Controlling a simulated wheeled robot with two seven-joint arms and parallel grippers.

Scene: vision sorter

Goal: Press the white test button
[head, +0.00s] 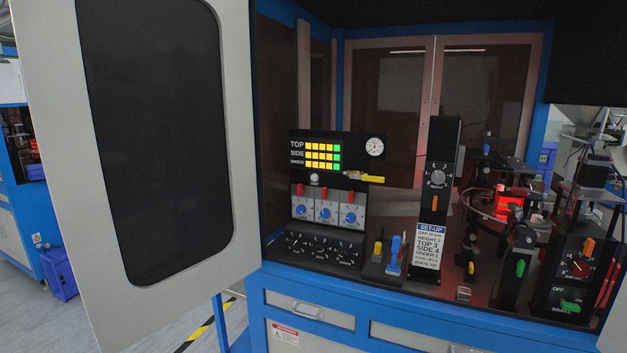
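The white test button (314,178) is a small round knob on the black panel, below the left part of the indicator display (322,155). A small label sits just under it, too small to read surely. The display has rows marked TOP, SIDE and UNDER, with yellow lights and green ones at the right end. Nothing covers the button. Neither of my grippers is in view.
The open cabinet door (238,130) stands at the left. A yellow-handled tool (365,177) lies right of the button. Blue dials (326,209) with red levers sit below. A black post with a knob (438,176) and a set-up card (429,246) stand to the right.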

